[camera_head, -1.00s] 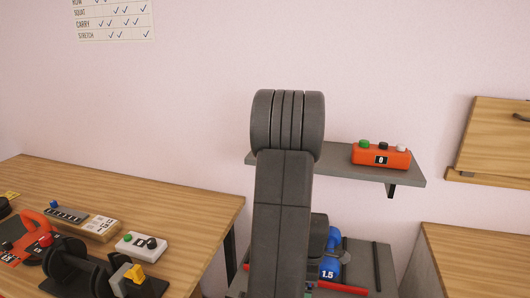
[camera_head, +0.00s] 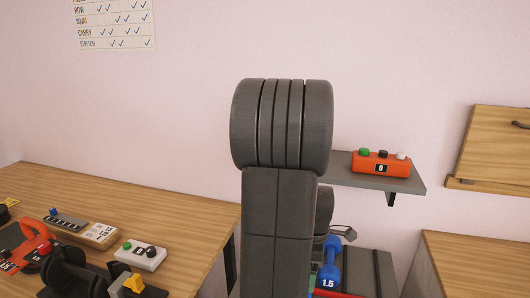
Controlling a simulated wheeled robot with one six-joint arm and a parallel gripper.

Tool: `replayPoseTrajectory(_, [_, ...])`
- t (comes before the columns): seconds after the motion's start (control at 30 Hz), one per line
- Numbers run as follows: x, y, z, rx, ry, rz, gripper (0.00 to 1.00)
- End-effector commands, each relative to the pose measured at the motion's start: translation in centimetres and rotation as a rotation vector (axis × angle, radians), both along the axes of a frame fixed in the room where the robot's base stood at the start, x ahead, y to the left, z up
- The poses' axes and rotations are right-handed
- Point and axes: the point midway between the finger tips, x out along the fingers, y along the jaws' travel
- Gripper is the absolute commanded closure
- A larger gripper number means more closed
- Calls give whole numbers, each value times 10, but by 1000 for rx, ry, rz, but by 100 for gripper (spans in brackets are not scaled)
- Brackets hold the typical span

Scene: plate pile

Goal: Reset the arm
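My arm fills the middle of the head view, with its dark grey links and a thick ribbed joint raised in front of the wall. My gripper is mostly hidden behind the arm. Only a small grey part shows at the arm's right edge, above a blue dumbbell (camera_head: 330,268) marked 1.5, and I cannot make out its fingers. The dumbbell stands on a grey surface (camera_head: 362,262) low behind the arm.
A grey wall shelf (camera_head: 404,183) at right holds an orange box (camera_head: 381,163) with buttons and a 0 display. The wooden table (camera_head: 185,210) at left carries a white button box (camera_head: 140,255) and several other items. A wooden cabinet (camera_head: 490,150) hangs at far right.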

Motion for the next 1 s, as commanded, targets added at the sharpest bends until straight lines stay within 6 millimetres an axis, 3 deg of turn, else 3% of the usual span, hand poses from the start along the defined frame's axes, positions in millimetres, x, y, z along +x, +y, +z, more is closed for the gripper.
replayPoseTrajectory(0.17, [1,0,38,-1,-6,0,4])
replayPoseTrajectory(0.3, [-1,0,3,1,7,0,4])
replayPoseTrajectory(0.6, [-1,0,-52,1,5,0,4])
replayPoseTrajectory(0.93, [-1,0,-105,1,5,-1,4])
replayPoseTrajectory(1.0, [0,0,-103,0,0,-45,4])
